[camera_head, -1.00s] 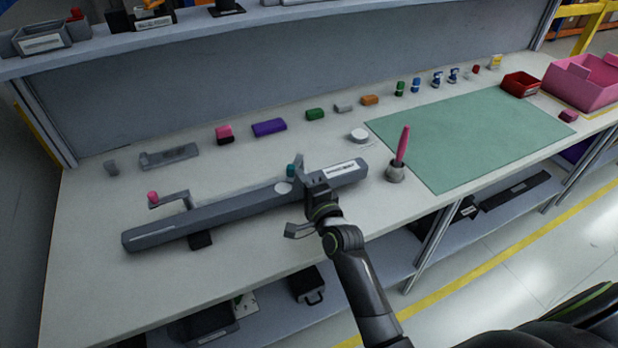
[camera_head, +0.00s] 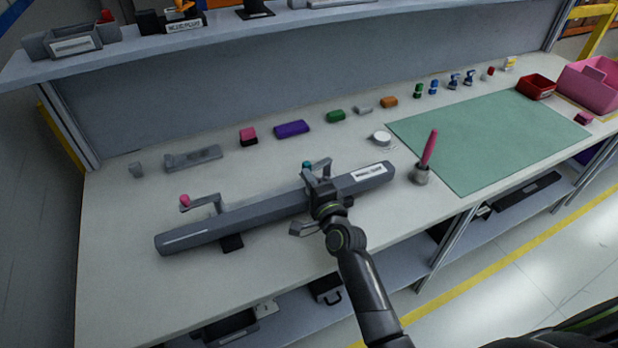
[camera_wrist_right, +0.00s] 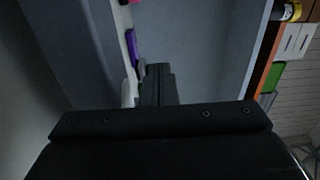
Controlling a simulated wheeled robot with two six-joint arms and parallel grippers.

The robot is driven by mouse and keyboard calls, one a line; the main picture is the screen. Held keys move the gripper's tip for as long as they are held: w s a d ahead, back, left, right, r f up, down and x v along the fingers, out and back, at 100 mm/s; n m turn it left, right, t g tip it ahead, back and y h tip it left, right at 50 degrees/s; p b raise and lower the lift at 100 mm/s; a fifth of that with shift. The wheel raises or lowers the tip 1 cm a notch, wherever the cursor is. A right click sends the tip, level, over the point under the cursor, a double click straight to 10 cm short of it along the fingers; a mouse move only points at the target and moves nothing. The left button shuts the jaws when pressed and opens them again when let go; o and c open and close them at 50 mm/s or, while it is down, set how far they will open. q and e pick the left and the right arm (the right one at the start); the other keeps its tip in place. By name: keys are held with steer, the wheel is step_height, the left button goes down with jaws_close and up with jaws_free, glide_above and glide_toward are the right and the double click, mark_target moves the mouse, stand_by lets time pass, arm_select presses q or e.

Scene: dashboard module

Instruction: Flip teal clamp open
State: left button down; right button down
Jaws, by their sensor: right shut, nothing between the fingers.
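The dashboard module is a long grey bar (camera_head: 265,213) lying slantwise on the bench in the head view. The teal clamp (camera_head: 306,165) shows as a small teal knob at the bar's far side, with a grey lever beside it. My right gripper (camera_head: 318,178) is over the bar, right beside the teal knob; its fingers are shut and empty. Whether they touch the lever I cannot tell. The gripper hides the clamp's base. In the right wrist view the dark fingers (camera_wrist_right: 157,84) are together, and no clamp shows. My left gripper is not in view.
A pink-knobbed clamp (camera_head: 184,201) is at the bar's left end. A pink pen (camera_head: 429,148) stands in a grey holder to the right. A white disc (camera_head: 381,138) and several coloured blocks lie behind. The bench front left is clear.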

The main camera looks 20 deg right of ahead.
steer(key=shift+w+a, duration=0.2)
steer(key=shift+a, duration=0.05)
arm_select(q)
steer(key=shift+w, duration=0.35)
arm_select(e)
steer(key=shift+w+a, duration=0.15)
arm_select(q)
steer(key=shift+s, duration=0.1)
